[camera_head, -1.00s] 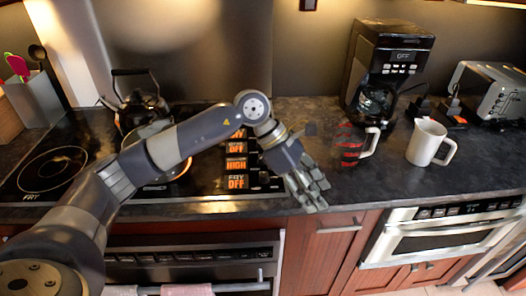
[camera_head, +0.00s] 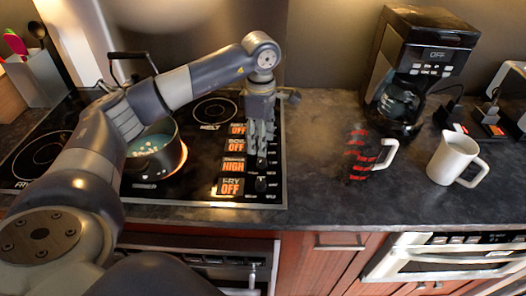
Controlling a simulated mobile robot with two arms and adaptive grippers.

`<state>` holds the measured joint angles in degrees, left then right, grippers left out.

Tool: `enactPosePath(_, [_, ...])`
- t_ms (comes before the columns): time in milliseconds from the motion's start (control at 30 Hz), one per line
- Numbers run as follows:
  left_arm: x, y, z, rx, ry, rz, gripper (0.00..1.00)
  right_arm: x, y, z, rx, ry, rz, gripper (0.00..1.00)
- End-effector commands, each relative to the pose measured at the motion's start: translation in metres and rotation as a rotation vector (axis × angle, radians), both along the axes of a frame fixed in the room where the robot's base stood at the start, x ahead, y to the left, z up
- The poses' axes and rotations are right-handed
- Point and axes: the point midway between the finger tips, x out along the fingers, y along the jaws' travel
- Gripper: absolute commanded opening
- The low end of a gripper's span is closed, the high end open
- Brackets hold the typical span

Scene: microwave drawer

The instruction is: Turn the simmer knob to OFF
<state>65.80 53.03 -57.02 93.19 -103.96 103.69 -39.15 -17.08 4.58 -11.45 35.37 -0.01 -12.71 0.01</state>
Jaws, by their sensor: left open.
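The simmer display (camera_head: 233,166) on the cooktop's right side reads HIGH in orange; the displays above and below it read OFF. The simmer knob (camera_head: 262,163) is a small dark knob right of that display, partly covered by my fingertips. My left gripper (camera_head: 261,150) is open and points down over the knob column. Its fingertips are at or just above the simmer knob; I cannot tell if they touch it. The fry knob (camera_head: 261,184) is in plain view below. The upper knobs are mostly hidden behind my gripper. My right gripper is not in view.
A pot (camera_head: 153,150) with pale pieces in liquid sits on a glowing burner, under my left arm. A kettle (camera_head: 126,70) stands behind. A red-patterned glass mug (camera_head: 358,155), a white mug (camera_head: 452,158) and a coffee maker (camera_head: 420,60) stand to the right. Counter between is clear.

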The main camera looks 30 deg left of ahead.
Motion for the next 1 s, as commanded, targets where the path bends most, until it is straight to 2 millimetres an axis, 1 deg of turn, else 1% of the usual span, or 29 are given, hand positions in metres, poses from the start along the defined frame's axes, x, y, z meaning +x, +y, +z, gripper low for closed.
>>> enactPosePath(33, [-0.001,0.0,-0.009,0.0,0.005,0.0,0.44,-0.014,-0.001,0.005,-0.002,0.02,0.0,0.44])
enactPosePath(100, [-0.001,0.0,-0.023,-0.001,0.004,0.0,0.44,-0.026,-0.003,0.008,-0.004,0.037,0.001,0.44])
enactPosePath(200, [-0.001,0.0,-0.04,0.0,0.005,0.0,0.44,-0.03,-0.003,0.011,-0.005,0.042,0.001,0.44])
enactPosePath(267, [0.0,0.0,-0.049,-0.001,0.003,0.0,0.44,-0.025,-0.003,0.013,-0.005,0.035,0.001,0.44])
enactPosePath(400, [0.0,0.0,-0.062,-0.001,0.001,0.0,0.44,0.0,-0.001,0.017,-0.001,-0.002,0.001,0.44])
enactPosePath(500, [0.0,0.0,-0.067,-0.002,-0.001,0.0,0.44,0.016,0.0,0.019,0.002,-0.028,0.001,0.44])
enactPosePath(600, [0.0,0.0,-0.068,-0.002,-0.002,0.0,0.44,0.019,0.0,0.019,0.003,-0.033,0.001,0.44])
enactPosePath(767, [0.0,0.0,-0.068,-0.002,-0.002,0.0,0.44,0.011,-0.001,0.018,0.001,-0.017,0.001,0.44])
enactPosePath(800, [0.0,0.0,-0.068,-0.002,-0.002,0.0,0.35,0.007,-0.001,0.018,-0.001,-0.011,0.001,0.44])
enactPosePath(867, [0.0,0.0,-0.068,-0.002,-0.002,0.0,0.21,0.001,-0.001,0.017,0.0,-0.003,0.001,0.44])
enactPosePath(900, [0.0,0.0,-0.068,-0.002,-0.002,0.0,0.12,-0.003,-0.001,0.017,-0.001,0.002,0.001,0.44])
enactPosePath(933, [0.0,0.0,-0.068,-0.002,-0.002,0.0,0.06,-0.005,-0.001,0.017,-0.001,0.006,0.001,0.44])
enactPosePath(967, [0.0,0.0,-0.068,-0.002,-0.002,0.0,0.0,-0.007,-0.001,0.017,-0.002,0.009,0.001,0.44])
enactPosePath(1000, [0.0,0.0,-0.068,-0.002,-0.002,0.0,0.0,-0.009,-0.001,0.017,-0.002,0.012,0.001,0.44])
